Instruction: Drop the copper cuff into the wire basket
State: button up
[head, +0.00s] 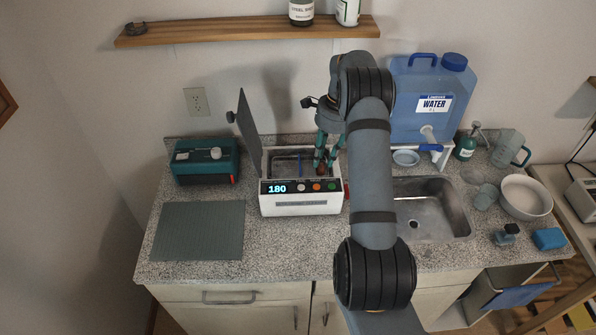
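The wire basket (283,158) sits inside the open white cleaner (300,205), whose display reads 180. My gripper (322,165) points down into the right side of the cleaner's opening, with its teal fingers below the rim line. A small copper-brown piece, which looks like the copper cuff (321,169), shows between the fingertips, and the fingers appear closed on it. It is small and partly hidden by the fingers. I cannot tell whether it touches the basket.
The cleaner's dark lid (248,125) stands raised at its left. A teal box (207,162) and a grey mat (198,231) lie further left. A sink (440,215) and a blue water jug (425,105) are on the right. A shelf (245,31) hangs above.

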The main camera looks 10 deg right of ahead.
notch_tip(320, 180, up, 5)
jog(key=p, duration=0.3)
jog(key=s+n+b, duration=0.8)
jog(key=s+b, duration=0.4)
jog(key=s+f+n+h+b, duration=0.1)
jog(key=s+f+n+b, duration=0.2)
jog(key=s, duration=0.6)
jog(key=s+f+n+g+b, duration=0.1)
jog(key=s+f+n+b, duration=0.2)
jog(key=s+n+b, duration=0.3)
jog(key=s+b, duration=0.1)
jog(key=s, duration=0.3)
jog(key=shift+s+a+f+g+h+b, duration=0.2)
jog(key=shift+f+g+h+b, duration=0.1)
jog(key=shift+h, duration=0.1)
